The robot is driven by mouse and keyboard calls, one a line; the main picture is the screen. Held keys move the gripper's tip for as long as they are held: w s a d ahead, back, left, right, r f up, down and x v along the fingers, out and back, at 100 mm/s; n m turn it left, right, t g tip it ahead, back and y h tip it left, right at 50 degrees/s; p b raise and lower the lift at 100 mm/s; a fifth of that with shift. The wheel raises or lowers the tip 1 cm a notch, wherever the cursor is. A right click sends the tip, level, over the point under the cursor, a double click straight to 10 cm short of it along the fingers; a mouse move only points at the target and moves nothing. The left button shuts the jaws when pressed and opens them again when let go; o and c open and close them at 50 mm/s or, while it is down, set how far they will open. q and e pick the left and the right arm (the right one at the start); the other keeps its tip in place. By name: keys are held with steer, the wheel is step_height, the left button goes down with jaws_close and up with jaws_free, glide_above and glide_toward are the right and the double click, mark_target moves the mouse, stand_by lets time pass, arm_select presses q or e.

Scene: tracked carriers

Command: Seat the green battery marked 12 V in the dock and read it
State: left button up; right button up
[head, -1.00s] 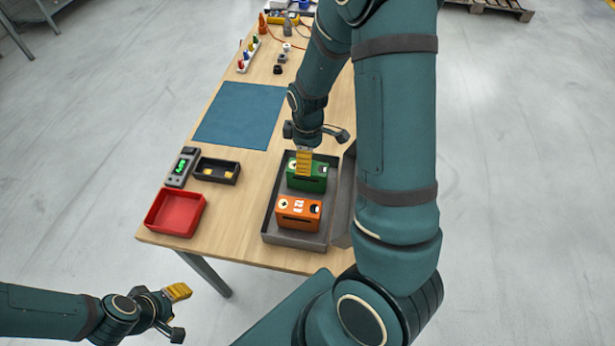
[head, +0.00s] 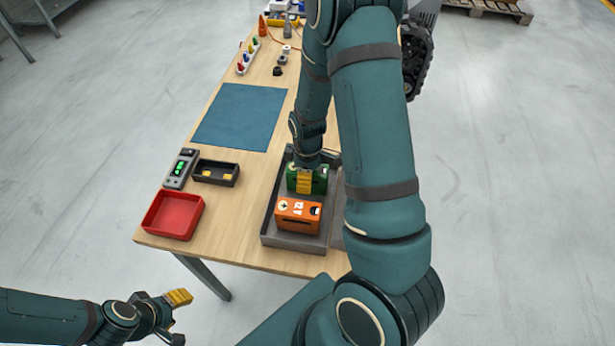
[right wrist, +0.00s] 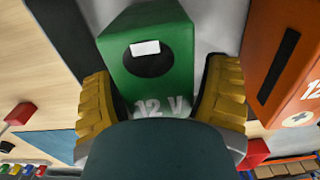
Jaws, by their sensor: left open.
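The green battery (head: 321,181), marked 12 V in the right wrist view (right wrist: 150,78), stands in the grey tray (head: 290,241). My right gripper (head: 305,184) is down at it, with its yellow fingers on either side and narrow gaps showing, so it looks open around the battery. An orange battery (head: 298,214) stands in front in the same tray. It shows partly at the right of the right wrist view (right wrist: 290,60). The black dock (head: 216,180) with yellow contacts is left of the tray, beside a grey meter (head: 180,168) with a green display. My left gripper (head: 180,318) is open and empty, off the table's front.
A red bin (head: 173,215) stands at the table's front left corner. A blue mat (head: 240,117) lies bare behind the dock. Small coloured items and tools stand at the far end. My right arm hides the table's right side.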

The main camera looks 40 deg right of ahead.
steer(key=c, duration=0.9)
steer(key=shift+w, duration=0.1)
steer(key=shift+r, duration=0.15)
